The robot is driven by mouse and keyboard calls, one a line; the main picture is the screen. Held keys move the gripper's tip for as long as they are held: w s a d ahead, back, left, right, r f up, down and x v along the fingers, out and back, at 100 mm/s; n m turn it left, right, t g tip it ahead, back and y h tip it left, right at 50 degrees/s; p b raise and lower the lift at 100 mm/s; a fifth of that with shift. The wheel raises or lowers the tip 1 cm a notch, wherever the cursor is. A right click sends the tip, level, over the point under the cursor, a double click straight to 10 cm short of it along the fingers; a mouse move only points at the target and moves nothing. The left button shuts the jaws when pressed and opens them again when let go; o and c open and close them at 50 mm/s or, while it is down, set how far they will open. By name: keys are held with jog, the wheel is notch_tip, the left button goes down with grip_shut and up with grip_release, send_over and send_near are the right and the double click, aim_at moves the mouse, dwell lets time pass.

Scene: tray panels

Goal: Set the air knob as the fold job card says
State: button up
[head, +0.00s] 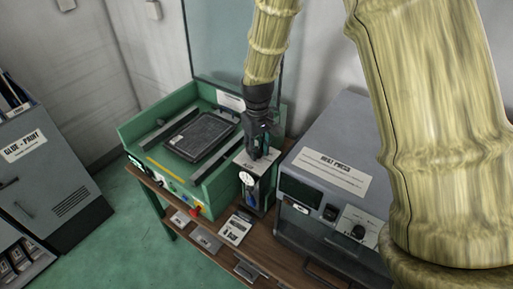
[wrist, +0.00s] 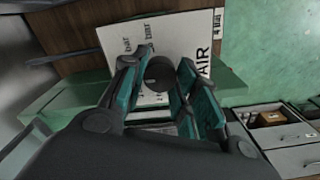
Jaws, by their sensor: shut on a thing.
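The air unit (head: 266,186) is a small box with a white top plate and a round white gauge (head: 246,178), standing between the green machine and the grey press. In the wrist view its white plate (wrist: 185,32) carries "AIR" and several "bar" marks. The dark round air knob (wrist: 159,70) sits on that plate between my fingers. My gripper (head: 259,153) reaches down onto the unit from above and is shut on the knob; it also shows in the wrist view (wrist: 158,82). The knob's pointer cannot be made out. A white card (head: 236,228) with a "bar" figure lies in front.
The green tray machine (head: 150,133) with a dark panel (head: 200,136) stands left. The grey heat press (head: 340,150) stands close on the right. Small plates lie along the wooden bench front (head: 215,258). A grey cabinet (head: 40,165) stands far left, with clear green floor between.

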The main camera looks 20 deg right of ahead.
aim_at(257, 149)
jog(key=o, duration=1)
jog(key=shift+r, duration=0.15)
jog(key=shift+o, duration=0.2)
notch_tip(257, 149, up, 12)
